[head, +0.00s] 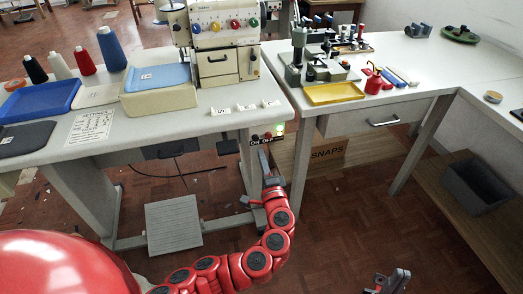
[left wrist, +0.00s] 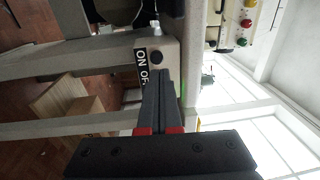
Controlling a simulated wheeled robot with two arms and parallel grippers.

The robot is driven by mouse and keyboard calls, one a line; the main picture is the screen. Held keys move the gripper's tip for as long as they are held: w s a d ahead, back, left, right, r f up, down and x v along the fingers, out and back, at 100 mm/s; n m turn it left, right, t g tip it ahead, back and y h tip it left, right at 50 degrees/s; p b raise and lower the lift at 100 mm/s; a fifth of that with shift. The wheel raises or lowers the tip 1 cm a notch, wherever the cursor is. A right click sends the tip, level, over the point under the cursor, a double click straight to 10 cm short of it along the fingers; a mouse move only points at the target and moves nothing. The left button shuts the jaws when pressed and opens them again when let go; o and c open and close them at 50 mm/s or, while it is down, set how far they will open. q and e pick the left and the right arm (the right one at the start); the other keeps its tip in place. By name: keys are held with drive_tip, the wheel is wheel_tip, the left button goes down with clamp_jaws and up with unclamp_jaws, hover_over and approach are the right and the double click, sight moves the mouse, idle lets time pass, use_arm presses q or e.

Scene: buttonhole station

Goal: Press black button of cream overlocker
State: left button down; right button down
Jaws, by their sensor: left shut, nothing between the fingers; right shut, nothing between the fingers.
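The cream overlocker (head: 224,32), with coloured dials on its front, stands on the left table. Its switch box (head: 262,136), labelled ON and OFF, is at the table's front right edge, with a green glow beside it. In the left wrist view a dark round button (left wrist: 157,57) sits beside the ON label (left wrist: 141,58); the OFF label is partly covered by my fingers. My left gripper (head: 263,150) is shut and empty, its tips just below the box; in the left wrist view the tips (left wrist: 162,71) are close to the button. I cannot tell whether they touch. My right gripper (head: 393,277) is shut and empty at the bottom.
The left table (head: 60,148) carries thread cones, a blue tray (head: 40,98) and a cream box with a blue lid (head: 158,88). A second table holds a press (head: 300,60) and a yellow tray (head: 334,93). A pedal (head: 173,222) is on the floor.

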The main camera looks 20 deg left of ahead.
use_arm(q)
drive_tip(key=v, duration=0.7)
drive_tip(key=shift+f, duration=0.2)
idle(0.4)
